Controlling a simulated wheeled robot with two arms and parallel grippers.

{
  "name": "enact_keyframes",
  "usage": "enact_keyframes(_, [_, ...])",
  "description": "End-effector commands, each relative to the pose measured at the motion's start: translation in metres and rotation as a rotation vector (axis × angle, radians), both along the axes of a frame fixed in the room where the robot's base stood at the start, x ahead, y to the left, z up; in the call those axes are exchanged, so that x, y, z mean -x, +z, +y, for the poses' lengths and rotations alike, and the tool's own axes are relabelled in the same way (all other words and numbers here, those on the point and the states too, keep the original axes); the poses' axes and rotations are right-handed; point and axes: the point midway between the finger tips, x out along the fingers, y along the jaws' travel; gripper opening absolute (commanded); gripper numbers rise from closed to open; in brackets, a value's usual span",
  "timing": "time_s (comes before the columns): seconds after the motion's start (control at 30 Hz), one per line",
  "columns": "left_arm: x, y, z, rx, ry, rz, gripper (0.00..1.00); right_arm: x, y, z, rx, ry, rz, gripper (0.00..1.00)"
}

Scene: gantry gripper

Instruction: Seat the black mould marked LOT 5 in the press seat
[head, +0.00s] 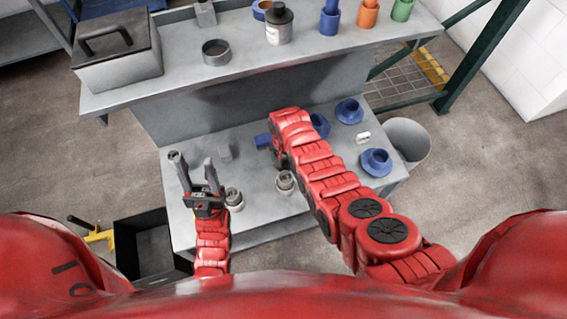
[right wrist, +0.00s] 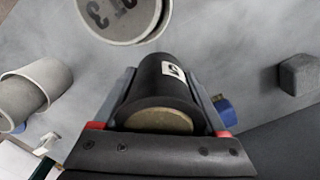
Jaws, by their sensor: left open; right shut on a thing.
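The black mould (right wrist: 150,88) shows in the right wrist view, with a white label on its side that reads 5 as far as it shows. My right gripper (right wrist: 160,76) is shut on it, one finger on each side; the end facing the camera is brownish. In the head view my right arm hides the gripper and mould above the lower bench. My left gripper (head: 194,172) is open and empty, over the left part of the lower bench (head: 255,218). I cannot tell which fixture is the press seat; a grey ring (head: 216,52) stands on the upper shelf.
A grey cylinder marked 3 (right wrist: 125,18) is close beyond the held mould. Grey cups (head: 234,198) (head: 285,183) and a grey block (head: 225,153) stand on the lower bench. Blue pieces (head: 376,161) lie right of my right arm. A lidded grey box (head: 117,68) is upper left.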

Motion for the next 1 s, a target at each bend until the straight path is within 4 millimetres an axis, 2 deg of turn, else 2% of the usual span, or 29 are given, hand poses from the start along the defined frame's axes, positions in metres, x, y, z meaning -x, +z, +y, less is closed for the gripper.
enact_keyframes(0.2, [0.000, -0.011, 0.000, 0.000, 0.000, 0.000, 0.50, 0.000, -0.021, 0.000, 0.001, 0.000, 0.003, 0.18])
enact_keyframes(0.6, [0.000, -0.014, 0.000, 0.000, 0.000, 0.000, 0.50, -0.001, -0.025, 0.000, -0.001, -0.001, -0.001, 0.18])
enact_keyframes(0.63, [0.000, -0.014, 0.000, 0.000, 0.000, 0.000, 0.50, -0.001, -0.025, 0.000, -0.001, 0.000, -0.001, 0.76])
enact_keyframes(0.77, [0.000, -0.013, 0.000, 0.000, 0.000, 0.000, 0.50, -0.001, -0.024, 0.000, -0.001, -0.001, -0.001, 1.00])
enact_keyframes(1.0, [0.000, -0.012, 0.000, 0.000, 0.000, 0.000, 0.50, -0.001, -0.023, 0.000, 0.000, -0.001, 0.000, 1.00])
